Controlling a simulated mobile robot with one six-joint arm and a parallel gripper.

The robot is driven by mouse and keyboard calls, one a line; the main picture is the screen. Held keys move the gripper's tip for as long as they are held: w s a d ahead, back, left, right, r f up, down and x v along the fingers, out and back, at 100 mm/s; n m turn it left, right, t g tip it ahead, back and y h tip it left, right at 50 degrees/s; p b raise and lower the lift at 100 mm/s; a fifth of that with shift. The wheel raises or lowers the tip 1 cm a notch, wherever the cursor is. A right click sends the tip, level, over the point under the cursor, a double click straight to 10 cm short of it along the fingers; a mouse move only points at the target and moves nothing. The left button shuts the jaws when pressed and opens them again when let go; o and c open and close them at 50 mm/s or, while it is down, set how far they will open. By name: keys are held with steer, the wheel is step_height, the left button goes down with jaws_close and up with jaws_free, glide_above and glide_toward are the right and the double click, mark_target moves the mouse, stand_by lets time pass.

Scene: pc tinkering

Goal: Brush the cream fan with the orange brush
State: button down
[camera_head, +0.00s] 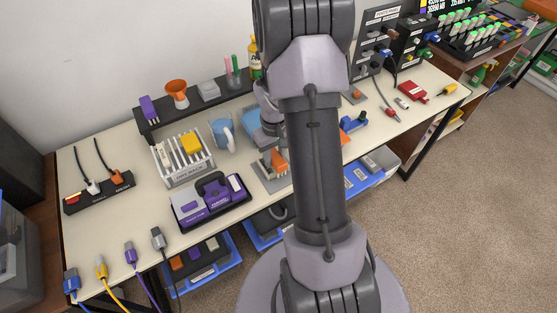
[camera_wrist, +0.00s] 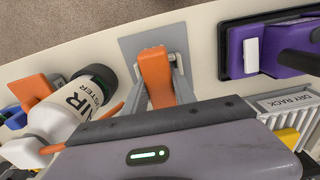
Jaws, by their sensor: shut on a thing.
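In the wrist view an orange piece (camera_wrist: 155,80), which looks like the orange brush, is between two pale grey side arms. These look like the fingers of my gripper (camera_wrist: 155,62), shut on it. Its bristles cannot be made out. A flat grey plate (camera_wrist: 135,44) lies under or behind it; I cannot tell whether they touch. The orange piece also shows beside my arm in the head view (camera_head: 273,160). My gripper is mostly hidden there. I cannot pick out the cream fan in either view; my arm covers the middle of the bench.
A white air duster bottle (camera_wrist: 66,110) is close left in the wrist view. A purple device in a black tray (camera_head: 210,200) and a white dry rack (camera_head: 184,161) stand left of my arm.

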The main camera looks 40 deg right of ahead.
steer(key=shift+w+d, duration=0.2)
steer(key=shift+w, duration=0.5)
steer(key=shift+s+a+f+b, duration=0.1)
steer(key=shift+s+a, duration=0.1)
steer(key=shift+s, duration=0.5)
steer(key=shift+s+a+b, duration=0.1)
steer(key=shift+s+a, duration=0.1)
steer(key=shift+s, duration=0.5)
steer(key=shift+s+a+f+b, duration=0.1)
steer(key=shift+s+a, duration=0.1)
steer(key=shift+s, duration=0.5)
steer(key=shift+w, duration=0.1)
steer(key=shift+w+d+p, duration=0.15)
steer(key=shift+w+d, duration=0.15)
steer(key=shift+w, duration=0.65)
steer(key=shift+w+d+p, duration=0.15)
steer(key=shift+w+d, duration=0.1)
steer(key=shift+w, duration=0.7)
steer(key=shift+r, duration=0.1)
